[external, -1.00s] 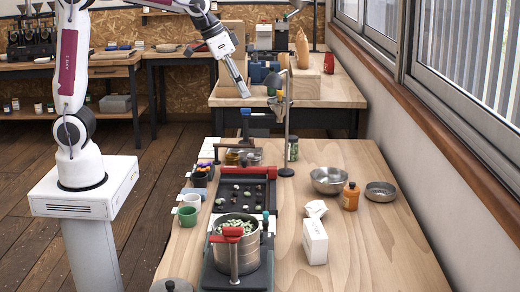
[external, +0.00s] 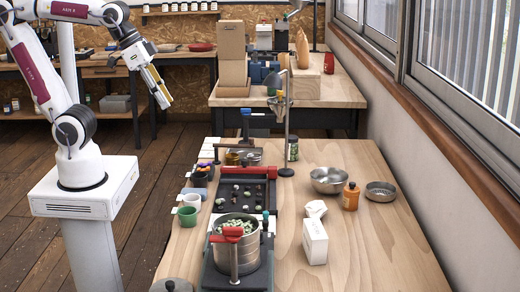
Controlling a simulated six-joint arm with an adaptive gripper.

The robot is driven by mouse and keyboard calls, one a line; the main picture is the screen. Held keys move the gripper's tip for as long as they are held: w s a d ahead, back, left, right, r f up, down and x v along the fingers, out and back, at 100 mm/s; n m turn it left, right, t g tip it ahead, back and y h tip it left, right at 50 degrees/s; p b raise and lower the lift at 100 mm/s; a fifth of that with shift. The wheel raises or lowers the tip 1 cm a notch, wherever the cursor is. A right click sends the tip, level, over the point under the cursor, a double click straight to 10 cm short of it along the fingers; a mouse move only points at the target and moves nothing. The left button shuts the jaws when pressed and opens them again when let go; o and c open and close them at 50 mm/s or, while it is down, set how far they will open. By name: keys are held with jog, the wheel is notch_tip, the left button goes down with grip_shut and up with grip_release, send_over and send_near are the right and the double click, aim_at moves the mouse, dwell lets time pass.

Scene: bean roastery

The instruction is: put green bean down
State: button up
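Green beans (external: 236,225) fill a steel pot (external: 233,257) at the front of the near table. A few pale green and dark beans (external: 247,194) lie spread on a black tray (external: 227,208) behind it. My gripper (external: 165,102) hangs over the floor left of the tables, tilted down to the right, well away from the tray and pot. Its fingers are small and seen side-on, so I cannot tell whether they are apart or whether a bean is between them.
Green cup (external: 187,217) and white cup (external: 192,201) stand left of the tray. Steel bowls (external: 328,180), an orange bottle (external: 351,196) and a white box (external: 315,242) stand to the right. A metal stand (external: 287,130) rises behind the tray. The table's front right is clear.

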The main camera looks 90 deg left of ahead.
jog(key=s+d+f, duration=0.1)
jog(key=s+f, duration=0.2)
jog(key=s, duration=0.2)
jog(key=shift+s+m, duration=0.3)
jog(key=shift+s, duration=0.05)
